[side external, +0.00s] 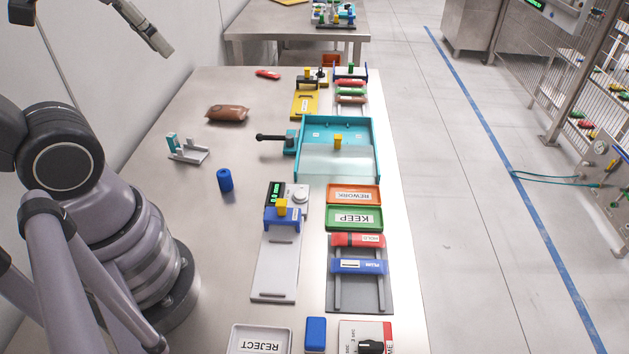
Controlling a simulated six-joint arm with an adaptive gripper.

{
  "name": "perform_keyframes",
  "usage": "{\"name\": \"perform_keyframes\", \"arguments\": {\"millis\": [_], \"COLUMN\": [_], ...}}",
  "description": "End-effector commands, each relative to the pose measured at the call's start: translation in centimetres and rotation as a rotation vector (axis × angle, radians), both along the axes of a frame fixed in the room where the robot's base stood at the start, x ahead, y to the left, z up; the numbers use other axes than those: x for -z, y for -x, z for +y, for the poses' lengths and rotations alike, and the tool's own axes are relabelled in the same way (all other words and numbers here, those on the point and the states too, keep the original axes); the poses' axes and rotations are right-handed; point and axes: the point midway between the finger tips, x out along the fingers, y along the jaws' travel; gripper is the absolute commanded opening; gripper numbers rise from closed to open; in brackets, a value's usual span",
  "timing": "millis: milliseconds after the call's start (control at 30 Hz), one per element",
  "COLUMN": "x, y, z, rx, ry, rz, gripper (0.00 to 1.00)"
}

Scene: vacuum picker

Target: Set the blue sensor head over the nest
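A blue block with a yellow knob, which looks like the blue sensor head (280,221), sits across a long grey plate (273,270), toward the plate's far end. A dark box with a green readout (274,196) stands just behind it. A pale round piece (300,195) lies beside the readout and may be the nest; I cannot tell for sure. My gripper (168,51) hangs at the upper left, high and far from the blue block. Nothing shows held in it, but its finger gap is too small to read.
A teal tray (376,150) with a clear cover and yellow knob stands behind the plate. Rework (373,187) and keep (335,228) trays, and a rack with red and blue bars (385,290), stand to its right. A blue cylinder (225,180) stands left; table around it is clear.

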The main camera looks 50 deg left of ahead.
Motion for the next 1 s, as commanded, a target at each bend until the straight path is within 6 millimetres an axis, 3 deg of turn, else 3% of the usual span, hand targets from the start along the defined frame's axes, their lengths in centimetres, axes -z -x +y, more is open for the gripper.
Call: {"name": "perform_keyframes", "arguments": {"millis": [33, 167, 467, 667, 800, 1000], "x": [0.0, 0.4, 4.1, 8.9, 13.4, 20.0], "y": [-0.5, -2.8, -10.7, -15.4, -18.1, -20.4], "z": [0.0, -0.1, 0.2, 0.8, 1.3, 2.0], "rx": [-0.011, -0.059, -0.244, -0.383, -0.485, -0.621], "ry": [0.007, 0.044, 0.158, 0.224, 0.264, 0.308], "rz": [0.018, 0.091, 0.322, 0.476, 0.584, 0.719], "gripper": [0.16, 0.00, 0.00, 0.00, 0.00, 0.00]}}
